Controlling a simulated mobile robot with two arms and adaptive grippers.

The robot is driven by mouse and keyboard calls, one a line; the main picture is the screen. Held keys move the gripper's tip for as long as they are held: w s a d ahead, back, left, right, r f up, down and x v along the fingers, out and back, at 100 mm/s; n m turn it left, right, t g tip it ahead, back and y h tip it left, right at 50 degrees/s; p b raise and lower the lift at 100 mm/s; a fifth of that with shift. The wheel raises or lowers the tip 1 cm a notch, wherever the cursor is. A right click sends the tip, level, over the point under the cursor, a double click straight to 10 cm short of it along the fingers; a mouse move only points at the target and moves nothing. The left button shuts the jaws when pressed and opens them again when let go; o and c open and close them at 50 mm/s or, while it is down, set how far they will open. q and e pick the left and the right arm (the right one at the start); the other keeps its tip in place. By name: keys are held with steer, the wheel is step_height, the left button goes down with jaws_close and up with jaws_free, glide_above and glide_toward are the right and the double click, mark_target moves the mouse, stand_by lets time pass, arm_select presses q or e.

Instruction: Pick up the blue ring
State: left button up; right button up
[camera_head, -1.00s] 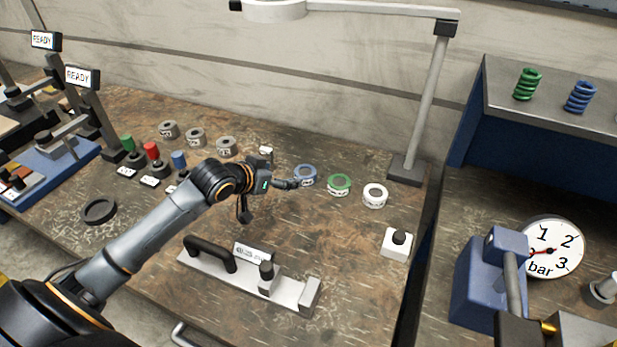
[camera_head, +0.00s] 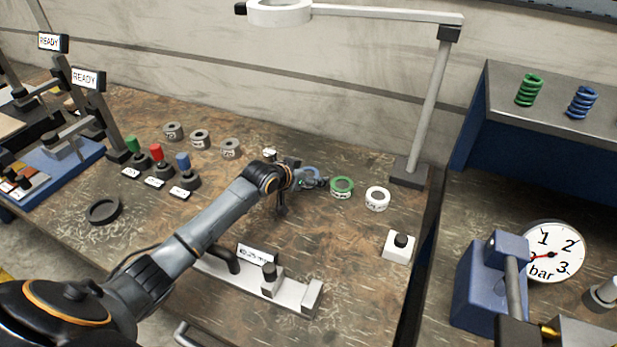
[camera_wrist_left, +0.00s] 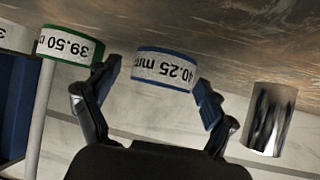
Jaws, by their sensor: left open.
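The blue ring (camera_head: 309,172) lies on the workbench beside the green ring, partly hidden by my left gripper (camera_head: 318,183) in the head view. In the left wrist view the blue ring (camera_wrist_left: 165,68), with a white label reading 40.25 mm, is between the open fingers of my left gripper (camera_wrist_left: 158,92), near their tips. A gap shows on the right side; whether the left finger touches the ring I cannot tell. My right gripper is not in view.
The green ring (camera_head: 342,187), labelled 39.50 in the wrist view (camera_wrist_left: 72,45), sits close to one finger. A white ring (camera_head: 377,198) is further right. Several grey rings (camera_head: 200,139) lie to the left. A lamp post (camera_head: 429,110) stands behind. A metal fixture (camera_head: 285,289) lies in front.

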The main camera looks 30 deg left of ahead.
arm_select(q)
steer(key=c, duration=1.3)
steer(key=shift+r, duration=0.1)
steer(key=shift+c, duration=1.4)
